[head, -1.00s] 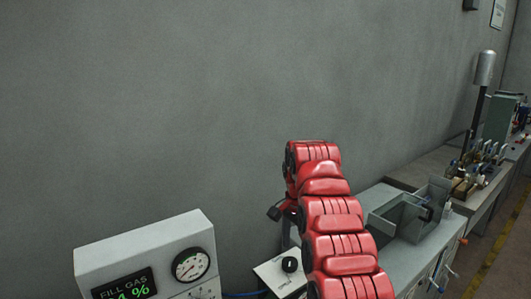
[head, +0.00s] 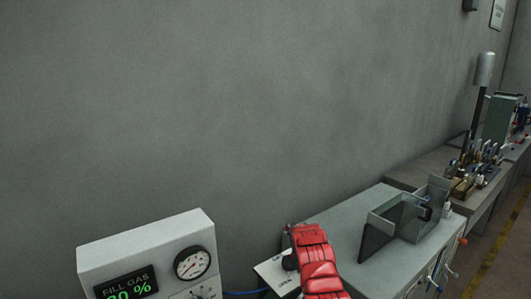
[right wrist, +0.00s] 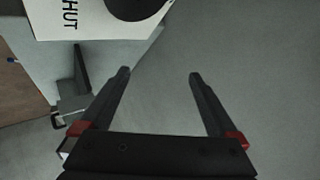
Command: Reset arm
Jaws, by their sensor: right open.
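My right arm shows in the head view as red links at the bottom middle, in front of a white panel with a black knob. My right gripper (right wrist: 158,75) is open in the right wrist view, with nothing between its two dark fingers. Beyond the fingers is plain grey surface. The white panel (right wrist: 90,20), with the letters "HUT" and part of a black round knob (right wrist: 130,5), lies past the fingertips at the top left of that view. The left gripper is in neither view.
A grey bench (head: 345,225) with a grey open bracket (head: 410,215) is to the right. Further benches with equipment run along the wall. The grey wall above is clear.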

